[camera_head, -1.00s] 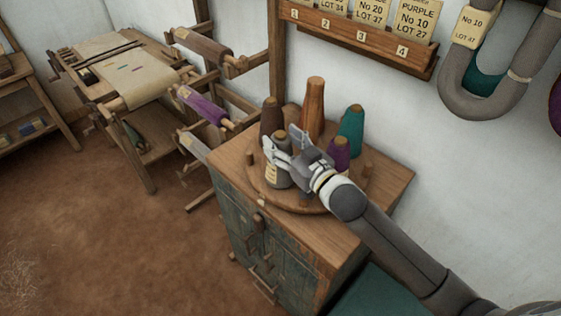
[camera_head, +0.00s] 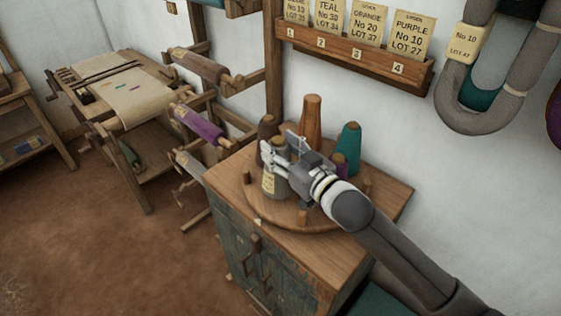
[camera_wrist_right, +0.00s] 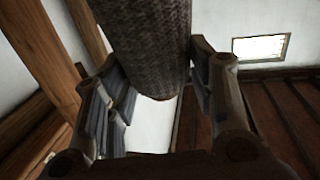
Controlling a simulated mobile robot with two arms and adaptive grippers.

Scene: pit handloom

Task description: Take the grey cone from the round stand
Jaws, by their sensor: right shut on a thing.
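The grey cone (camera_head: 275,185), with a paper label on its side, is upright at the left front of the round stand (camera_head: 330,220). My right gripper (camera_head: 283,154) is shut on the cone's upper part. In the right wrist view the grey cone (camera_wrist_right: 150,45) fills the space between the two fingers (camera_wrist_right: 160,85), and its rounded end shows. I cannot tell whether the cone's base touches the stand or is slightly above it. My left gripper is not in view.
A brown cone (camera_head: 266,130), an orange cone (camera_head: 312,122), a teal cone (camera_head: 348,150) and a purple cone (camera_head: 340,166) stand close by on the stand. The stand is on a wooden cabinet (camera_head: 235,180). A card rack (camera_head: 345,52) hangs behind; open floor (camera_head: 100,250) lies left.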

